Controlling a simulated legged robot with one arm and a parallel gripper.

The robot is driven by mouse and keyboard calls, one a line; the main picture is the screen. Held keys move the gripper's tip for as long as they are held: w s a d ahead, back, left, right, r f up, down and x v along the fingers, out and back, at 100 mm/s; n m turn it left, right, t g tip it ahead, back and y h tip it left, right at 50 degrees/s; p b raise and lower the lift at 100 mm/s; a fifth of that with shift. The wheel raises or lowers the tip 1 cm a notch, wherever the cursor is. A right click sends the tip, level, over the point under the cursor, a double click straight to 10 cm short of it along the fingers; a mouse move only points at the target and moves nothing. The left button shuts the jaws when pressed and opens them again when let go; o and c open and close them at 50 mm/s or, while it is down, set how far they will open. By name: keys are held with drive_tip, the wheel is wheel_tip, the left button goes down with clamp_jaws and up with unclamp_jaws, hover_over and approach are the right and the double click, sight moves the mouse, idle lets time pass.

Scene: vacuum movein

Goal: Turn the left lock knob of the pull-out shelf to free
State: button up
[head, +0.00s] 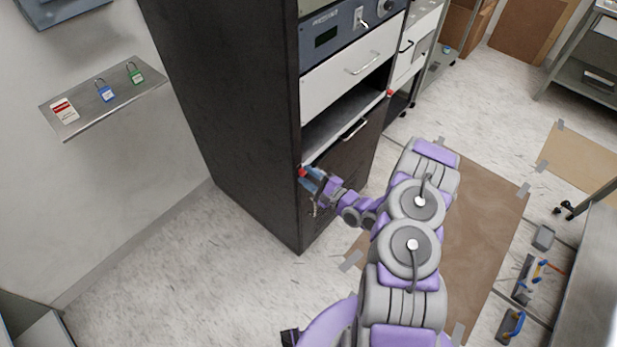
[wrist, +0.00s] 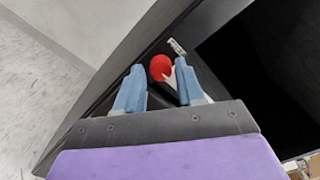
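The left lock knob (wrist: 161,68) is a red round knob on the dark cabinet's front left edge. In the head view the knob (head: 302,172) shows just beside my gripper (head: 312,180). The pull-out shelf (head: 340,128) sits in the cabinet opening above. A small pale label (wrist: 177,46) is beside the knob.
The dark cabinet (head: 225,100) stands in front of me. Another red knob (head: 389,93) is on its right edge. A wall shelf (head: 85,115) holds a blue and a green padlock and a tag. Tools lie on the floor at right. The floor at left is clear.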

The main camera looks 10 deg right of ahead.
clamp_jaws()
idle(0.4)
drive_tip(key=shift+n+p, duration=0.3)
drive_tip(key=shift+p, duration=0.05)
drive_tip(key=n+p, duration=0.2)
drive_tip(key=shift+r+n+p, duration=0.2)
drive_tip(key=shift+n+p, duration=0.1)
drive_tip(key=n+p, duration=0.3)
drive_tip(key=n, duration=0.2)
drive_tip(key=shift+a+f+p, duration=0.1)
drive_tip(key=shift+f+p, duration=0.05)
drive_tip(key=shift+p, duration=0.15)
drive_tip(key=n+p, duration=0.1)
drive_tip(key=n, duration=0.4)
drive_tip(key=shift+s+f+n+p, duration=0.1)
drive_tip(key=shift+f+n+p, duration=0.05)
drive_tip(key=shift+n+p, duration=0.25)
drive_tip(key=shift+n, duration=1.9)
